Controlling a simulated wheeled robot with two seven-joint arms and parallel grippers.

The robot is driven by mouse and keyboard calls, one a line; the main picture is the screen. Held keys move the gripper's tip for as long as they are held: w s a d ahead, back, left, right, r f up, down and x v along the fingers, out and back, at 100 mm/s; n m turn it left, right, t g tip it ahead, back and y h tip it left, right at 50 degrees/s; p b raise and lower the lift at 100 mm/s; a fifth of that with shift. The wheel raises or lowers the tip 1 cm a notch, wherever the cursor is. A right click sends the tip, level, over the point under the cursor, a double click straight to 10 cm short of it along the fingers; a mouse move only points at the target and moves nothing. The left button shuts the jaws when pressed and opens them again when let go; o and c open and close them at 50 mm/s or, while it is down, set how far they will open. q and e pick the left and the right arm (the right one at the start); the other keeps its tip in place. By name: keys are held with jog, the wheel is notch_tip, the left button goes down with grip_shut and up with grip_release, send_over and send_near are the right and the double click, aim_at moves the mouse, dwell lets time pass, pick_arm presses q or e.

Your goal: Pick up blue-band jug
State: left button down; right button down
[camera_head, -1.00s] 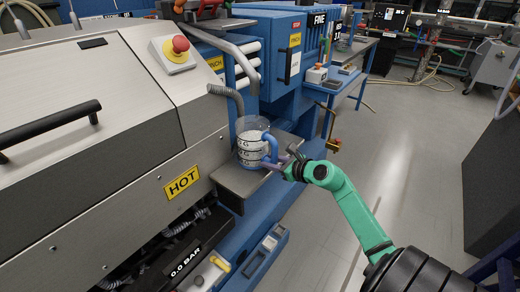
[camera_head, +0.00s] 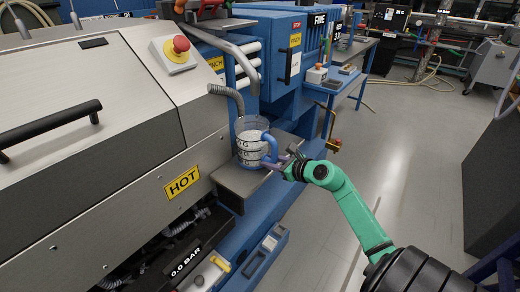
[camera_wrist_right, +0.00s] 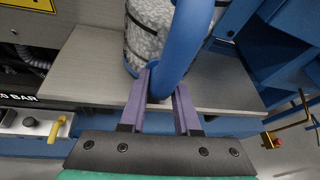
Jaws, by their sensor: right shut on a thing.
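The blue-band jug (camera_head: 249,146) stands upright on a small grey metal shelf (camera_head: 233,184) at the side of the machine. It is clear, with a blue handle facing right and pale pellets inside, and dark markings round it. My right gripper (camera_head: 279,163) reaches it from the right and is shut on the handle. In the right wrist view the purple fingers (camera_wrist_right: 164,95) sit on either side of the blue handle (camera_wrist_right: 183,45), with the jug body (camera_wrist_right: 147,35) behind it. The jug's base appears to rest on the shelf. My left gripper is not in view.
The steel machine cover with a yellow HOT sign (camera_head: 182,182) is left of the shelf. A grey hose (camera_head: 226,93) bends down just behind the jug. A blue cabinet (camera_head: 283,50) stands behind. The floor to the right is open around my arm.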

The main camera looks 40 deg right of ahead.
dwell(0.5)
notch_tip(320, 180, up, 10)
dwell(0.3)
jog(key=shift+d, duration=0.1)
